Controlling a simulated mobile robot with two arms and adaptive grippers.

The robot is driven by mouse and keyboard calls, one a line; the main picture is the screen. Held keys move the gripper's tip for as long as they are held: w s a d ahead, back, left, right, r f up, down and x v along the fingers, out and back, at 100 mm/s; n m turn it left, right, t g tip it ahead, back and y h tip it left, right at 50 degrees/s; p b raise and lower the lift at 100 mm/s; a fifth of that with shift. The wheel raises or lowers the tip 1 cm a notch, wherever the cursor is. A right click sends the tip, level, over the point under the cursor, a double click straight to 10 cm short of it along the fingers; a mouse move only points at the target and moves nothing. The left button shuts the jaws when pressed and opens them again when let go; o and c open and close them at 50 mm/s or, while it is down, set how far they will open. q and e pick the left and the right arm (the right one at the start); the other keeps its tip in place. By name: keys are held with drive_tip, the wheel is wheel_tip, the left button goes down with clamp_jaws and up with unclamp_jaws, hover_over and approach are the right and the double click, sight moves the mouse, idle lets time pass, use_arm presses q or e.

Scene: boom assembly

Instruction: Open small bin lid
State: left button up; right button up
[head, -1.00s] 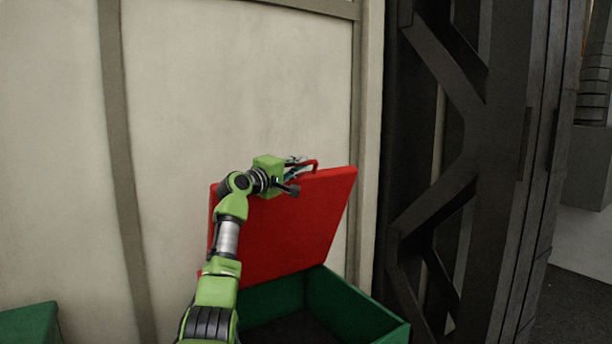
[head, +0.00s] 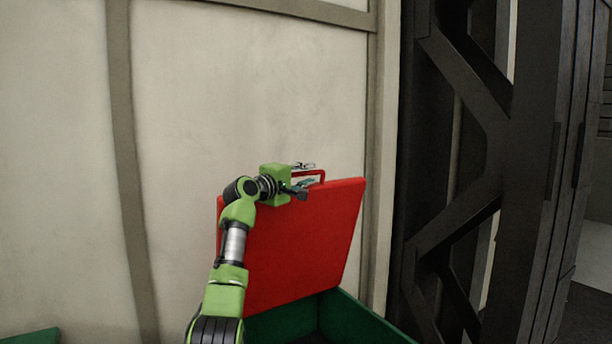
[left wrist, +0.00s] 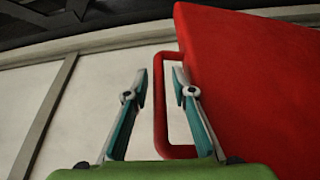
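The red lid (head: 305,245) of the green bin (head: 345,318) stands raised, steeply tilted toward the wall. A red handle (head: 311,174) sits at its top edge. My left gripper (head: 306,174) is at this handle. The red lid (left wrist: 255,80) fills the right of that view. The bin's inside is mostly out of view. My right gripper is not in view.
A pale panelled wall (head: 240,90) stands right behind the lid. A dark metal frame (head: 480,170) rises to the right. Part of another green box (head: 32,337) shows at the lower left.

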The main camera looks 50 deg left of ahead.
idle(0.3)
use_arm(q)
drive_tip(key=v, duration=1.1)
drive_tip(key=shift+s+d, duration=0.15)
drive_tip(key=shift+s, duration=0.2)
